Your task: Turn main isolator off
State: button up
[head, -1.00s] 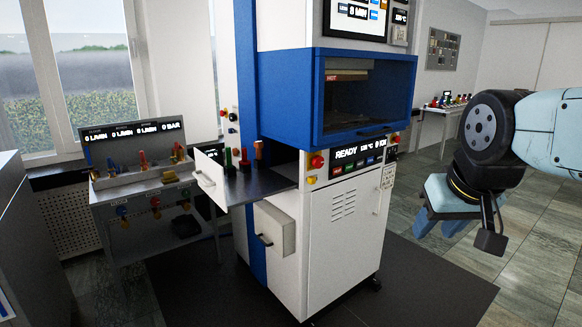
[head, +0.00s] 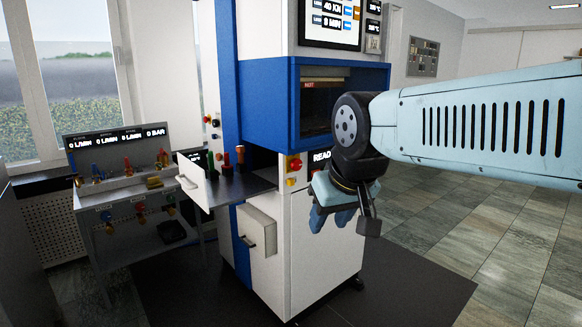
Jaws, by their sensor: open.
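The white and blue lab press (head: 312,245) stands in the middle of the head view. A red knob (head: 295,164) sits on its front panel, left of the partly hidden READY display (head: 321,156). A small yellow part (head: 291,181) is below it. More small knobs (head: 209,121) are on the left side of the blue column. I cannot tell which control is the main isolator. My gripper (head: 331,217) is open and empty, its blue fingers pointing down in front of the press's right side. It is right of and below the red knob. My arm hides the panel's right part.
A bench with gauges and valves (head: 115,200) stands by the window. A grey box with a handle (head: 257,229) sticks out low on the press. Tiled floor (head: 430,225) is clear on the right.

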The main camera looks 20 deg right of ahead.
aim_at(296, 165)
jog(key=u, duration=0.1)
jog(key=i, duration=1)
jog(key=z, duration=0.1)
